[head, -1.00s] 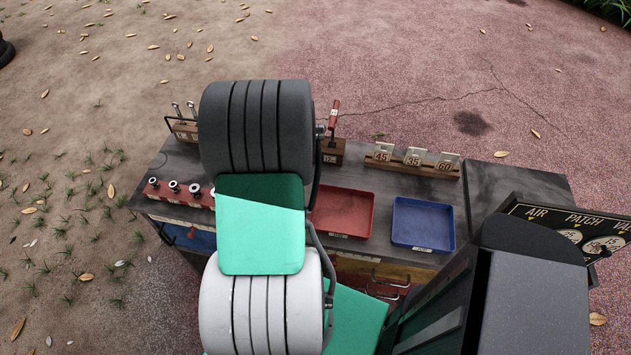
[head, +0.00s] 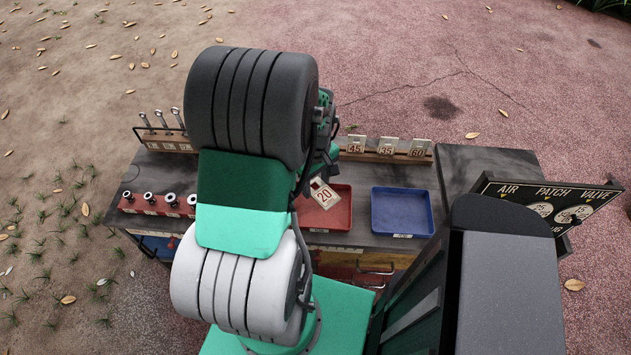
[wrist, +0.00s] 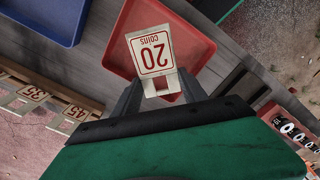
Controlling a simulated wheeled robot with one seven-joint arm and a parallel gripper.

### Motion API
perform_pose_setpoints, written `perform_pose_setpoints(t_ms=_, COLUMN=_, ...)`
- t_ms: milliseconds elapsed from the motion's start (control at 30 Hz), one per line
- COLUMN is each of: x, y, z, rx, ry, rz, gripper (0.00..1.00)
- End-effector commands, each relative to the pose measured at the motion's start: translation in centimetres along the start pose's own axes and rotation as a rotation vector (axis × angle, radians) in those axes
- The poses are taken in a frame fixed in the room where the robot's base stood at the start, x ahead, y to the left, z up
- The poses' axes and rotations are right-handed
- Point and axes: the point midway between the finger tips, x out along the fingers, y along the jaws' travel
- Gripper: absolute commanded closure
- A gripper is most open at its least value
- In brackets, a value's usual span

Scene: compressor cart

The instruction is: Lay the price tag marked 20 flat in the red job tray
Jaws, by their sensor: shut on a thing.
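The price tag marked 20 (head: 324,194) is a cream plate with red print, held over the red job tray (head: 340,222). In the wrist view the tag (wrist: 152,52) reads "20 coins" and sits between the fingertips of my gripper (wrist: 160,88), gripped at its narrower end. The red tray (wrist: 196,40) lies beyond and below it in that view. My gripper is shut on the tag. In the head view my arm hides most of the gripper and the tray's left part. The tag looks tilted and apart from the tray floor; its exact height is unclear.
A blue tray (head: 375,212) stands right of the red one. A wooden rack (head: 400,158) with tags 45, 35 and 60 is behind. A red socket rail (head: 150,206) is at left. A sign board (head: 500,190) stands at right.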

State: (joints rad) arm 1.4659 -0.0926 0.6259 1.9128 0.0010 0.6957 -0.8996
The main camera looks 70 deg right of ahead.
Motion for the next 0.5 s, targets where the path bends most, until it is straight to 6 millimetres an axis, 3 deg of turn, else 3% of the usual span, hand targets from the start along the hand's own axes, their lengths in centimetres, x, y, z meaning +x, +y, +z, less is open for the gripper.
perform_pose_setpoints(t_ms=500, x=6.5, y=0.0, z=-0.1, rx=-0.002, ry=0.001, rz=0.0, gripper=0.88)
